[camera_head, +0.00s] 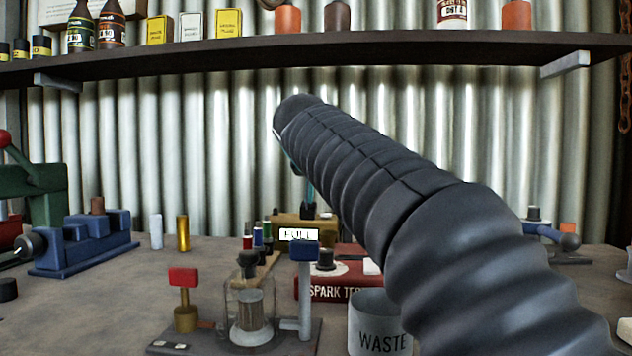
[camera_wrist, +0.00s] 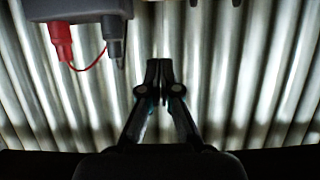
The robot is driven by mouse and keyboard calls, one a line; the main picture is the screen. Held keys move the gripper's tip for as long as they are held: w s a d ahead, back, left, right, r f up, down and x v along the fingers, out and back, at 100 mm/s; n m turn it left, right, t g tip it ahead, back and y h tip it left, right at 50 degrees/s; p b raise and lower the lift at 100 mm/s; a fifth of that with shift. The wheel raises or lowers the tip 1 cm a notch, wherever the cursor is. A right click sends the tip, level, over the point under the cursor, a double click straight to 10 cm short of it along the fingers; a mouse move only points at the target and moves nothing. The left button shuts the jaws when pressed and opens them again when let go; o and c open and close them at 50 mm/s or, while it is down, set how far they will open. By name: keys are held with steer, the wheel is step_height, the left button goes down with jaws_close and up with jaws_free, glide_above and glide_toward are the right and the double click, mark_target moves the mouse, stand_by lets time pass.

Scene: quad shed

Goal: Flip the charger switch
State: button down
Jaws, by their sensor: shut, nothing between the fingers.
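In the wrist view my gripper (camera_wrist: 166,68) is shut and empty, its fingertips together in front of the corrugated wall. A dark grey box (camera_wrist: 85,8) with a red clip (camera_wrist: 62,42), a grey clip (camera_wrist: 113,38) and a thin red wire is cut off at the top left; it may be the charger. The fingertips are apart from it. In the head view my gripper (camera_head: 309,196) is mostly hidden behind my arm, in front of the wall. An ochre box (camera_head: 292,222) with a white panel stands behind the bench items. I cannot make out a switch.
A shelf (camera_head: 380,46) with bottles and boxes runs above the bench. A jar fixture (camera_head: 250,310), a red spark tester (camera_head: 325,290) and a waste bin (camera_head: 372,325) crowd the front. A blue vise (camera_head: 90,240) is at left. Bare bench (camera_head: 120,290) lies at front left.

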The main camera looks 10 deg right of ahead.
glide_above(323, 221)
steer(key=shift+w+f+p, duration=0.15)
steer(key=shift+f, duration=0.5)
steer(key=shift+w+f+p, duration=0.15)
steer(key=shift+f, duration=0.45)
steer(key=shift+w+f+b, duration=0.2)
steer(key=shift+f+b, duration=0.15)
steer(key=shift+f, duration=0.8)
steer(key=shift+s+f, duration=0.15)
steer(key=shift+f, duration=0.85)
steer(key=shift+s+f+b, duration=0.1)
steer(key=shift+f+b, duration=0.4)
steer(key=shift+b, duration=0.35)
steer(key=shift+r, duration=0.15)
steer(key=shift+r+p, duration=0.75)
steer(key=shift+r, duration=0.1)
